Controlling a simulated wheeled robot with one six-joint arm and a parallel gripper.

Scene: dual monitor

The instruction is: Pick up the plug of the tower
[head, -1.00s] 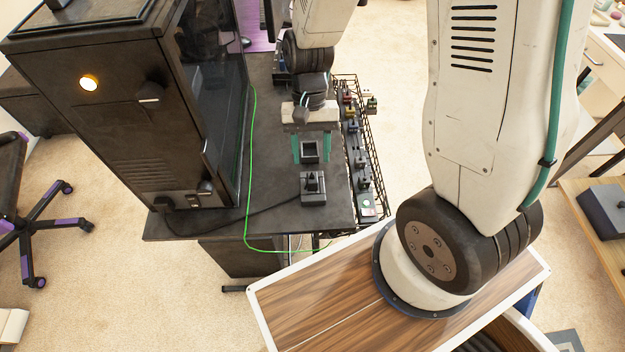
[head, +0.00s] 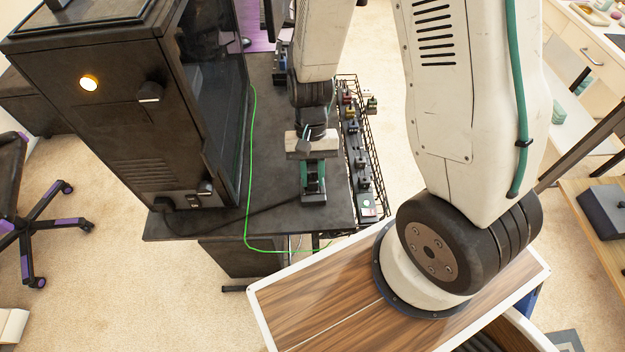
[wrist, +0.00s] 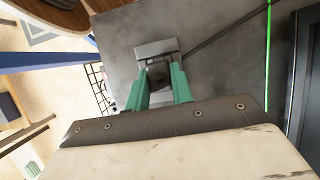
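The tower (head: 115,110) is the large dark case with a lit orange button at the left of the head view. Its black cable (head: 245,222) runs across the desk to a dark plug on a grey block, near the desk's front edge. In the wrist view the dark plug (wrist: 159,74) sits between my green fingers, with the grey block (wrist: 156,48) just past the tips. My gripper (head: 313,190) points down over it, its fingers drawn in close against the plug's sides. In the head view the fingers hide most of the plug.
A black wire rack (head: 362,165) with several small blocks runs along the desk's right edge. A thin green cable (head: 249,160) lies between the tower and my gripper. The desk (head: 275,130) is bare around the cable. An office chair (head: 35,225) stands at the left.

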